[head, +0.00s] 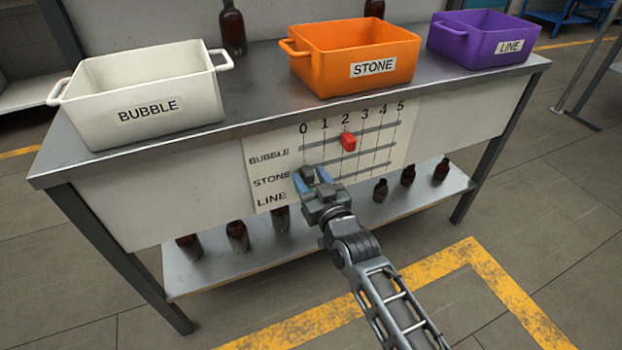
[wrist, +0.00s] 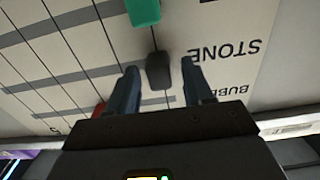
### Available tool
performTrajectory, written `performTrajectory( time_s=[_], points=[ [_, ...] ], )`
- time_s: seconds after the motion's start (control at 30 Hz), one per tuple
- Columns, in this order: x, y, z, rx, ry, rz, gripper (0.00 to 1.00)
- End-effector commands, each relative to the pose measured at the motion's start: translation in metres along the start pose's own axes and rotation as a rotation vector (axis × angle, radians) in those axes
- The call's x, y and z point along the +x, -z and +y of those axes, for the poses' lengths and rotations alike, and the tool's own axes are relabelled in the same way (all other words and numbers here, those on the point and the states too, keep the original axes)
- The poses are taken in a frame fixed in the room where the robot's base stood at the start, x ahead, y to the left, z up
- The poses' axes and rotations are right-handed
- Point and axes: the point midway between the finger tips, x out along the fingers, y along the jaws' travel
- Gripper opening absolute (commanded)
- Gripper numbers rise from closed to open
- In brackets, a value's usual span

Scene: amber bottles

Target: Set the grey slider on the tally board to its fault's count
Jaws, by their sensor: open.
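The tally board (head: 392,135) hangs on the table's front, with rows BUBBLE, STONE and LINE and columns 0 to 5. The grey slider (wrist: 158,70) is on the STONE row near the 0 end. My gripper (wrist: 160,68) is open, with one finger on each side of the grey slider; I cannot tell whether either touches it. In the head view my gripper (head: 312,178) covers the grey slider. The red slider (head: 348,141) is on the BUBBLE row at about 2. The green slider (wrist: 143,11) is on the LINE row near 0.
A white BUBBLE bin (head: 185,92), an orange STONE bin (head: 337,75) and a purple LINE bin (head: 455,45) stand on the table. One amber bottle (head: 232,28) stands behind them, another (head: 374,8) further right. Several bottles stand on the lower shelf (head: 330,225).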

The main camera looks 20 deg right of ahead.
Motion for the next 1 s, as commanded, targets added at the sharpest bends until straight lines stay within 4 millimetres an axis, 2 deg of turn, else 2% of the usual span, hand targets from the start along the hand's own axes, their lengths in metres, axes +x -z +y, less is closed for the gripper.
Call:
performTrajectory(
  time_s=[0.1,0.63,1.0],
  points=[
    [-0.0001,0.0001,0.0,0.0,0.0,0.0,0.51],
    [-0.0003,0.0003,0.0,0.0,0.0,0.0,0.0],
    [-0.0004,0.0003,0.0,0.0,0.0,0.0,0.0]
  ],
)
